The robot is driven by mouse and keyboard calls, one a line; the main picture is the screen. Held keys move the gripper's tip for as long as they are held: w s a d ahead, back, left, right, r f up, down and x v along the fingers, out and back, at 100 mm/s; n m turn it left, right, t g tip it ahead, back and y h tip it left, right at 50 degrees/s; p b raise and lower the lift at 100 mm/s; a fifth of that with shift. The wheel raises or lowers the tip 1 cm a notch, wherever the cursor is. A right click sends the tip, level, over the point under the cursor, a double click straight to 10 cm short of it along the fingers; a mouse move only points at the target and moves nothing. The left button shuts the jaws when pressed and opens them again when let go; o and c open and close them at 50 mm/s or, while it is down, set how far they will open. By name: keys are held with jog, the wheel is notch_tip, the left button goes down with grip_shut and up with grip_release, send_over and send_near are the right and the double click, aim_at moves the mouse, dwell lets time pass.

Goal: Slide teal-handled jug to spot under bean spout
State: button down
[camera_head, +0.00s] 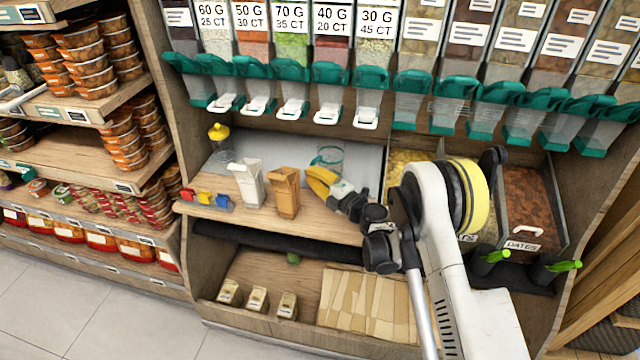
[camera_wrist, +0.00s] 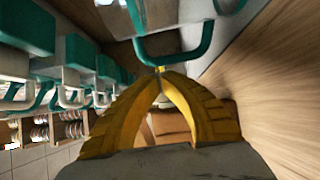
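The clear jug (camera_head: 329,156) with a teal rim stands on the wooden shelf below the dispensers, partly hidden behind my gripper. Its teal handle (camera_wrist: 192,52) crosses the top middle of the wrist view. My gripper (camera_head: 312,172) has yellow fingers and reaches in from the right on the near side of the jug. In the wrist view the fingertips (camera_wrist: 160,72) meet at the handle bar, with a gap only between the finger bases. They look in contact with the bar, not wrapped around it. Several white spouts (camera_head: 292,108) hang above; which one is for beans is unclear.
A white carton (camera_head: 249,184) and a brown carton (camera_head: 285,194) stand left of my gripper near the shelf's front edge. A yellow-topped bottle (camera_head: 219,146) is behind them, and small coloured scoops (camera_head: 206,199) are farther left. A bin of dates (camera_head: 528,205) is at the right.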

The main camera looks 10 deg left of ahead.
jog(key=shift+b+x, duration=0.3)
jog(key=shift+x, duration=1)
jog(key=shift+w+d, duration=0.55)
jog(key=shift+d, duration=0.35)
